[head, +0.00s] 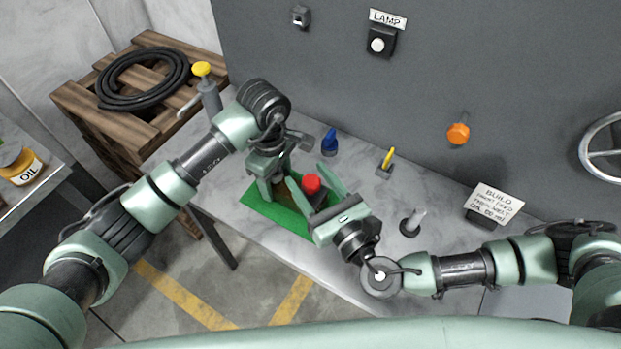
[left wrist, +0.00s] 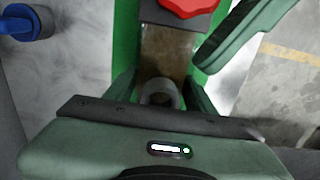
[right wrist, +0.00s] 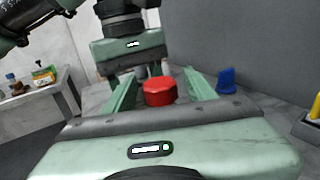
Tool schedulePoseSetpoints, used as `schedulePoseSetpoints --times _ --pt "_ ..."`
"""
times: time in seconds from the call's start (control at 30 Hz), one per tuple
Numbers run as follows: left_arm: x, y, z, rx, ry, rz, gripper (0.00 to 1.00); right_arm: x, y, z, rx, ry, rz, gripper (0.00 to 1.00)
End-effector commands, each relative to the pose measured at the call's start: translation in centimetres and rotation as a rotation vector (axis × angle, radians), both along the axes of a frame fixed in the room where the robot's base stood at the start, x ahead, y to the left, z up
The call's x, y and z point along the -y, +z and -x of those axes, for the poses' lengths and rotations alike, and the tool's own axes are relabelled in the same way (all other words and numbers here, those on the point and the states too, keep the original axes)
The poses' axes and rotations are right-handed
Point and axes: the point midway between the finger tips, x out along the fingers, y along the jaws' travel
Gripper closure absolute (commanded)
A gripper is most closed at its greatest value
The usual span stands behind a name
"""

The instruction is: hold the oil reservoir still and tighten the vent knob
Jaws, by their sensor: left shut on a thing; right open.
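The oil reservoir (left wrist: 165,60) is a brownish block on a green mat (head: 258,209); in the head view my grippers mostly hide it. Its red vent knob (head: 312,182) sits on top, and also shows in the left wrist view (left wrist: 190,5) and right wrist view (right wrist: 159,92). My left gripper (head: 268,190) is shut on the reservoir's body, a finger on either side. My right gripper (right wrist: 160,80) is open, with one finger on each side of the red knob. Gaps show between those fingers and the knob.
On the bench stand a blue-handled part (head: 329,142), a yellow lever (head: 388,158), a grey post (head: 412,223) and a sign (head: 492,206). The grey wall panel behind carries an orange knob (head: 458,133) and a handwheel (head: 603,146).

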Motion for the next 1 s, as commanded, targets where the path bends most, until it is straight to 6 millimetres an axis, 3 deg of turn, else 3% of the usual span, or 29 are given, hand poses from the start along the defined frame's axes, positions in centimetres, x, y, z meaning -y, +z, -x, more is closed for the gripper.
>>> schedulePoseSetpoints --times 0.2,0.4,0.77,1.0 --pt "0.04 0.07 -0.02 0.001 0.000 0.001 0.97 -0.01 0.00 0.00 0.000 0.000 0.000 0.47" --pt "0.04 0.07 -0.02 0.000 0.000 0.001 0.97 -0.01 0.00 0.03 0.000 0.000 0.000 1.00" --pt "0.03 0.07 -0.03 0.000 0.000 0.001 0.97 -0.23 0.00 0.13 0.001 -0.050 -0.006 1.00" --pt "0.06 0.06 -0.01 0.000 0.000 0.001 0.97 -0.31 -0.02 0.17 -0.002 -0.203 -0.008 1.00"
